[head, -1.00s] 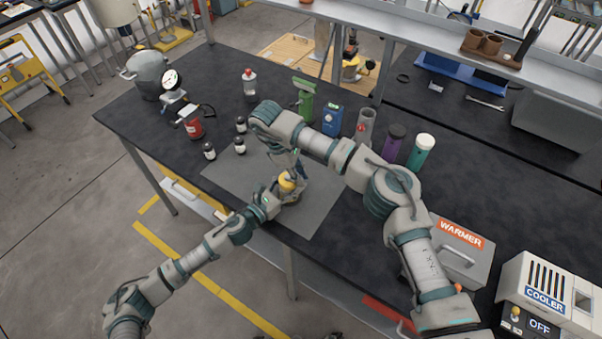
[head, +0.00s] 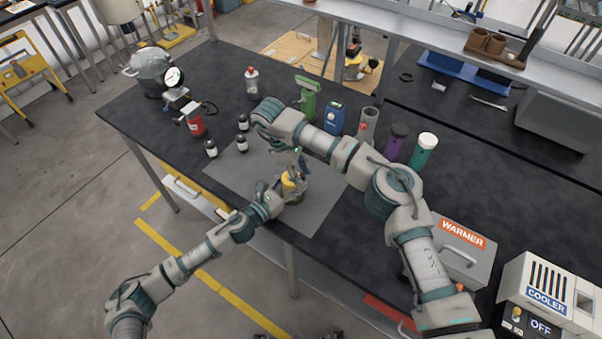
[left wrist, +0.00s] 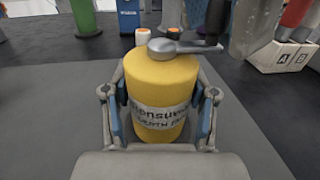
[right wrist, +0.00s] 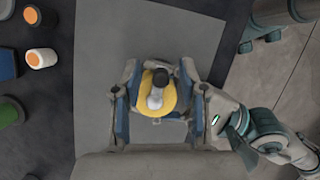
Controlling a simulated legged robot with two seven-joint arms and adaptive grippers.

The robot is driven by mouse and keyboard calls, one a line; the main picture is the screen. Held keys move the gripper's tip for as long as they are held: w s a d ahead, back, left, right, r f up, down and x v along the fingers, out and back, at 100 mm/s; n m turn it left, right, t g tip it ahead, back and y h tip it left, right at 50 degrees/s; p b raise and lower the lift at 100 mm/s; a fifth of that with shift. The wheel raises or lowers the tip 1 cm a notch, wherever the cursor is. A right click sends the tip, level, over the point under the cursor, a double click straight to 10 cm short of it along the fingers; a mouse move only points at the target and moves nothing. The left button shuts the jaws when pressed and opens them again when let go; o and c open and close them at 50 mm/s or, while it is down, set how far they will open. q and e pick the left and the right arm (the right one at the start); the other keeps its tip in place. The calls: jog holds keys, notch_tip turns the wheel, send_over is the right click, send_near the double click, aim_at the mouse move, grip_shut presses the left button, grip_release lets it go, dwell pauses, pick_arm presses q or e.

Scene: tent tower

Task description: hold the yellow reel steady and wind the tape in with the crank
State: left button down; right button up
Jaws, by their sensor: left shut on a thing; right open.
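The yellow reel (left wrist: 158,85) stands upright on the grey mat (head: 225,180), with printed lettering on its side. My left gripper (left wrist: 160,112) is shut on the reel's body from the side; it also shows in the head view (head: 274,196). The grey crank (left wrist: 178,46) lies across the reel's top, and its dark knob (right wrist: 159,78) shows in the right wrist view. My right gripper (right wrist: 160,100) is open above the reel, pointing down, with a finger to each side of the reel and crank. In the head view the right arm partly hides the reel (head: 292,186).
A green bottle (head: 308,105), a blue container (head: 334,117) and several cylinders stand behind my right arm. The warmer (head: 465,255) and cooler (head: 545,295) are at right. The mat's left part is clear.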

pick_arm(q)
jog(key=shift+a, duration=0.15)
pick_arm(e)
jog(key=v, duration=0.7)
jog(key=shift+w+a+r, duration=0.15)
jog(key=shift+a+r, duration=0.05)
pick_arm(q)
jog(key=shift+c, duration=1.2)
grip_release()
jog(key=shift+w, duration=0.1)
